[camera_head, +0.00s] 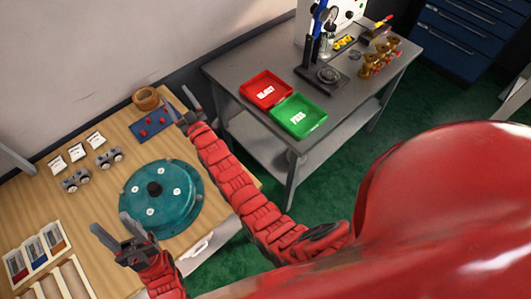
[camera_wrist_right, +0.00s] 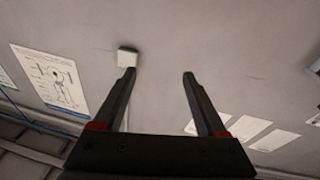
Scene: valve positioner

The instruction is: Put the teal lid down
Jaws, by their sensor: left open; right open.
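The teal lid (camera_head: 178,208), a round disc with a black knob (camera_head: 154,189) at its centre and several pale bolt spots, sits flat on the wooden bench. I cannot tell if anything is beneath it. My left gripper (camera_head: 109,224) is open and empty, just left of and in front of the lid, apart from it. My right gripper (camera_head: 178,101) is open and empty beyond the lid, near the bench's back right corner. In the right wrist view its two fingers (camera_wrist_right: 158,76) are spread with nothing between them, facing the wall.
On the bench (camera_head: 100,205) are a blue mat (camera_head: 152,126) with red parts, a brown bowl (camera_head: 146,98), grey fittings (camera_head: 75,181), white cards and a parts tray (camera_head: 38,253). A grey table (camera_head: 240,76) holds a red tray (camera_head: 266,89) and a green tray (camera_head: 298,116).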

